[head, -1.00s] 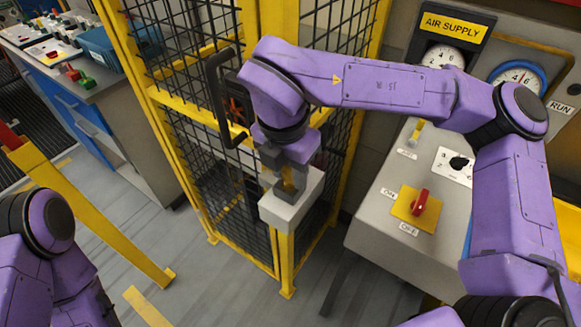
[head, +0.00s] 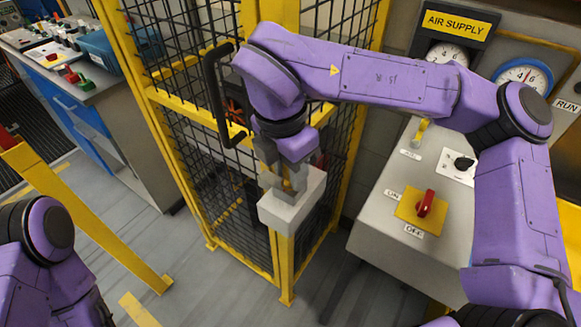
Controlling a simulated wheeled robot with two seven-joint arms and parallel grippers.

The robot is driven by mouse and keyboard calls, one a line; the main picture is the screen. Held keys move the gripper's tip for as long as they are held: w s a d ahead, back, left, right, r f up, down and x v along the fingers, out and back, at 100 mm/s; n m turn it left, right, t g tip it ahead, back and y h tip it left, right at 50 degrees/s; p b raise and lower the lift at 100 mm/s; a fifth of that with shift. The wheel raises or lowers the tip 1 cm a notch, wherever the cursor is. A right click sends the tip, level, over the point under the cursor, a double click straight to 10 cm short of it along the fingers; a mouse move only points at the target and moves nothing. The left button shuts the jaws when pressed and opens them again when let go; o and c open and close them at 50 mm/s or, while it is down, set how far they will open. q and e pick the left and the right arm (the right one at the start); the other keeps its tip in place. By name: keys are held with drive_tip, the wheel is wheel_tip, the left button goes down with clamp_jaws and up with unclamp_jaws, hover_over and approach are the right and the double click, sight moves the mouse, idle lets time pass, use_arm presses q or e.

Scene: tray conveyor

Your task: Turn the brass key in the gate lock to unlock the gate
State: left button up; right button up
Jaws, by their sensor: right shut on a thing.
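The yellow-framed mesh gate (head: 268,235) stands in the middle of the head view. A pale grey lock box (head: 284,217) sits on its yellow post. My right gripper (head: 286,194) points down at the top of this box and is shut on the brass key. Only a small brass-coloured bit of the key (head: 287,186) shows between the fingers; the rest is hidden by them. I cannot tell the key's exact angle. My left arm shows at the lower left, but its gripper is out of view.
A black gate handle (head: 213,95) is just left of my right wrist. A grey control panel (head: 379,215) with a red switch (head: 425,203) stands on the right, under my right arm. A yellow rail (head: 85,220) crosses the left floor. A workbench (head: 120,110) stands at the back left.

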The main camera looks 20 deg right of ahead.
drive_tip(key=shift+f+m+b, duration=0.1)
drive_tip(key=shift+m+b, duration=0.9)
drive_tip(key=shift+b, duration=0.1)
drive_tip(key=shift+m+b, duration=0.45)
drive_tip(key=shift+m, duration=0.05)
drive_tip(key=shift+m+g+b, duration=0.3)
drive_tip(key=shift+m+b, duration=1)
drive_tip(key=shift+b, duration=0.25)
